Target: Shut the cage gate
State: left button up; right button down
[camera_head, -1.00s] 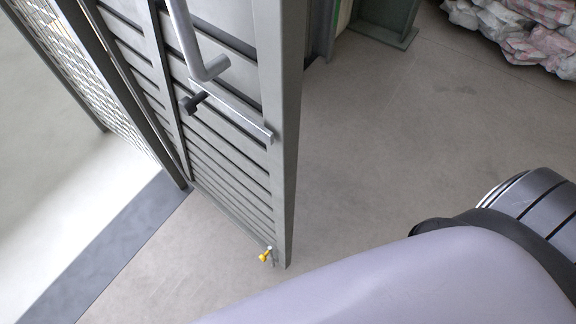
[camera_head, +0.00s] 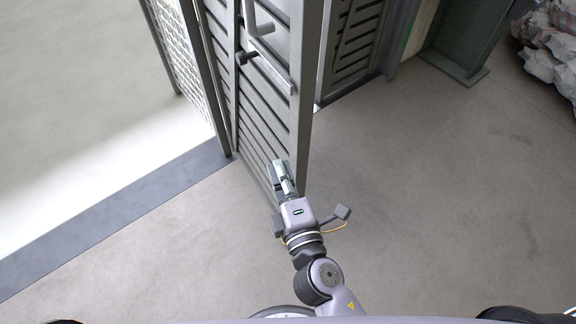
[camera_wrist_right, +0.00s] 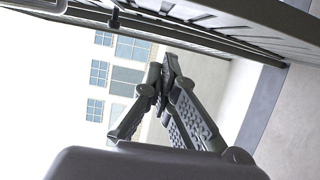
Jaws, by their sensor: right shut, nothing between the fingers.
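The cage gate (camera_head: 305,110) is a grey slatted metal door standing open at an angle in the upper middle of the head view. It has a pale bar handle (camera_head: 259,24) and a dark knob with a latch bar (camera_head: 265,66). My right gripper (camera_head: 280,168) is shut and empty, at the gate's lower part near its free edge. I cannot tell whether it touches the gate. In the right wrist view the closed fingers (camera_wrist_right: 168,70) point away, with the slatted gate (camera_wrist_right: 240,25) above them. My left gripper is not in view.
A mesh panel (camera_head: 182,60) stands left of the gate. A dark grey floor strip (camera_head: 120,215) runs below it. A green-grey post (camera_head: 462,45) and wrapped bundles (camera_head: 552,50) stand at the upper right. The concrete floor right of the gate is clear.

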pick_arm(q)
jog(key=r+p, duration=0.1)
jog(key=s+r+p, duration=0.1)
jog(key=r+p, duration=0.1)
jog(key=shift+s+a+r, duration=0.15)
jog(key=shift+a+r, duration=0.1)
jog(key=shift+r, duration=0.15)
pick_arm(e)
jog(key=w+d, duration=0.1)
jog(key=w, duration=0.8)
jog(key=shift+w+d, duration=0.15)
jog(key=shift+d, duration=0.1)
jog(key=shift+d, duration=0.1)
